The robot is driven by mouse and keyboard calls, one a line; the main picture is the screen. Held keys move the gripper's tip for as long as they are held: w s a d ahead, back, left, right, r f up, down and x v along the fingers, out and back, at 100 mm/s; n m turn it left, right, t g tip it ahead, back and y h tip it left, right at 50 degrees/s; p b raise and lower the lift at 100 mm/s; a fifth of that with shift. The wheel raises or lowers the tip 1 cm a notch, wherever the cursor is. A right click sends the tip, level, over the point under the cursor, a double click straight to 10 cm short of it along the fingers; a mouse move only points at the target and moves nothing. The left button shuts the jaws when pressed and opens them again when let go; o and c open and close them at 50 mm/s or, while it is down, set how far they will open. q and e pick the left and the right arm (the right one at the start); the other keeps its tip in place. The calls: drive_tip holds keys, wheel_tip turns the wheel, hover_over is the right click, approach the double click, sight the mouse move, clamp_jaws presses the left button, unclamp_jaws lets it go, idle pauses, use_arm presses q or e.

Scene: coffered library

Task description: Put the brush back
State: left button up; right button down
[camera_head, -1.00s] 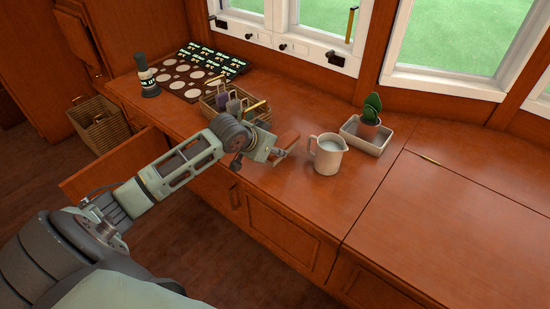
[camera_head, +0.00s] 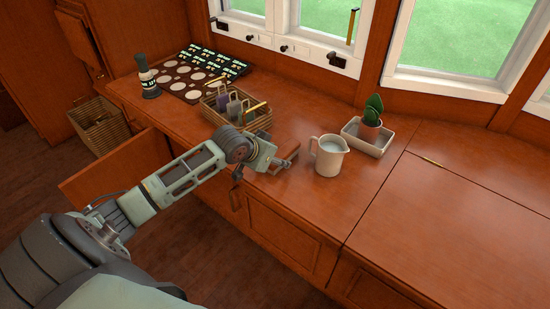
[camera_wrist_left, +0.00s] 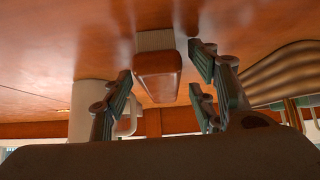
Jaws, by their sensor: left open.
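The brush, a reddish-brown block (camera_wrist_left: 157,80) with a pale bristle part against the tabletop, shows in the left wrist view between the fingers of my left gripper (camera_wrist_left: 160,95). The fingers are spread on either side of it, and I see no finger closed on it. In the head view my left gripper (camera_head: 285,163) is low over the counter's front edge, left of the white pitcher. There its fingers largely hide the brush. A wicker basket (camera_head: 262,124) holding several upright tools stands behind the gripper. My right gripper is out of view.
A white pitcher (camera_head: 328,156) stands close to the right of my gripper. A potted cactus in a pale tray (camera_head: 352,138) is behind it. A drawer (camera_head: 115,168) stands open below.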

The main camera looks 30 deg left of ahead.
use_arm(q)
drive_tip(key=shift+r, duration=0.2)
drive_tip(key=p+v, duration=0.1)
drive_tip(key=v, duration=0.3)
drive_tip(key=shift+s+r, duration=0.15)
drive_tip(key=p+v, duration=0.2)
drive_tip(key=v, duration=0.5)
drive_tip(key=s+d+f+g, duration=0.2)
drive_tip(key=s+d+f, duration=0.7)
drive_tip(key=s+f, duration=0.1)
drive_tip(key=s+d+f+m+g, duration=0.1)
drive_tip(key=s+d+f+g, duration=0.2)
drive_tip(key=s+d+f, duration=0.6)
drive_tip(key=s+f, duration=0.2)
drive_tip(key=s, duration=0.2)
drive_tip(key=shift+s+f+g+y, duration=0.2)
drive_tip(key=shift+g+y, duration=0.1)
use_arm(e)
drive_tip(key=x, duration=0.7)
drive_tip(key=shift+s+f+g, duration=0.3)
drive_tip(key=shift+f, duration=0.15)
use_arm(q)
drive_tip(key=shift+d, duration=0.1)
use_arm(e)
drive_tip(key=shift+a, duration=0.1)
